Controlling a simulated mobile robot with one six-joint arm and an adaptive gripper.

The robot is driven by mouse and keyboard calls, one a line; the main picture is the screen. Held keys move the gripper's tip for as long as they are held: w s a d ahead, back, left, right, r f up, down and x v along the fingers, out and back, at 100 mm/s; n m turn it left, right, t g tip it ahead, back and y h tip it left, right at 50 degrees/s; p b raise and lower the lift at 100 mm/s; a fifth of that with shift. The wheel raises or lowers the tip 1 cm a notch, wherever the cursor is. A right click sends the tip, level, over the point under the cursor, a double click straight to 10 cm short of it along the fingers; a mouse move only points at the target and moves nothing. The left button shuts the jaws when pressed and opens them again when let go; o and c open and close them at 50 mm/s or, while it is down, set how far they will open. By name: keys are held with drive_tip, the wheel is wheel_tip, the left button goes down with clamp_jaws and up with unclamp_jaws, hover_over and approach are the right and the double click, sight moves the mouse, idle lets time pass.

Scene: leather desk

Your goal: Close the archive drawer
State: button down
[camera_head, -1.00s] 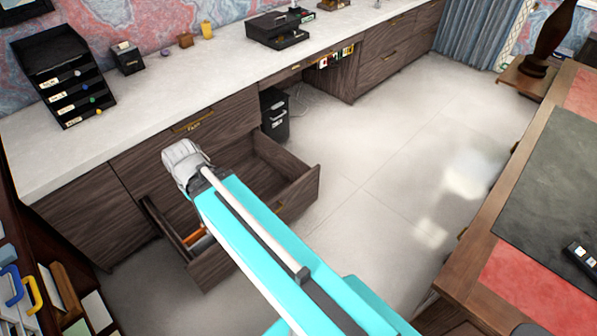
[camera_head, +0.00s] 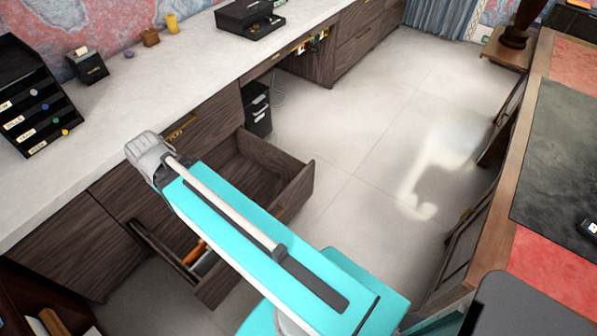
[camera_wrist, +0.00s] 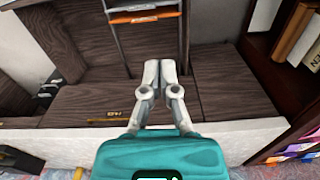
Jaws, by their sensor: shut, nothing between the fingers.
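The archive drawer (camera_head: 296,190) is a dark wood drawer pulled well out of the cabinet under the white counter in the head view. An orange item (camera_head: 195,252) lies inside its near end, and my arm covers its middle. The drawer also shows at the top of the wrist view, with an orange strip (camera_wrist: 133,18) and grey rails inside. My gripper (camera_wrist: 160,66) is shut and empty in the wrist view, close to the cabinet fronts and the drawer's inner end. Whether it touches wood I cannot tell. Its fingers are hidden in the head view.
The white counter (camera_head: 110,112) runs along the wall, bearing a black tray stack (camera_head: 38,100) and small items. A black bin unit (camera_head: 257,108) stands beyond the drawer. Clear floor (camera_head: 360,150) lies between.

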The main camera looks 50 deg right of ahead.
drive_tip(key=shift+w+d, duration=0.3)
drive_tip(key=shift+w, duration=0.1)
drive_tip(key=shift+d, duration=0.1)
drive_tip(key=w+d+f+m+t+y+b, duration=0.1)
drive_tip(key=w+d+f+m+b, duration=0.1)
drive_tip(key=d+f+m+b, duration=1.1)
drive_tip(key=w+d+f+m+t+b, duration=0.15)
drive_tip(key=d+f+m+b, duration=0.35)
drive_tip(key=d+f+b, duration=0.85)
drive_tip(key=s+d+f+m+b, duration=0.4)
drive_tip(key=d+f+m+b, duration=0.1)
drive_tip(key=d, duration=0.6)
drive_tip(key=s+d+f+m+t+b, duration=0.1)
drive_tip(key=s+d+f+m+b, duration=0.3)
drive_tip(key=d, duration=0.7)
drive_tip(key=s+d+f+m+t+b, duration=0.1)
drive_tip(key=s+d+f+m+b, duration=0.4)
drive_tip(key=d, duration=0.6)
drive_tip(key=f+m+b, duration=0.1)
drive_tip(key=m+b, duration=0.1)
drive_tip(key=m, duration=0.1)
drive_tip(key=shift+d+h, duration=0.15)
drive_tip(key=shift+h, duration=0.25)
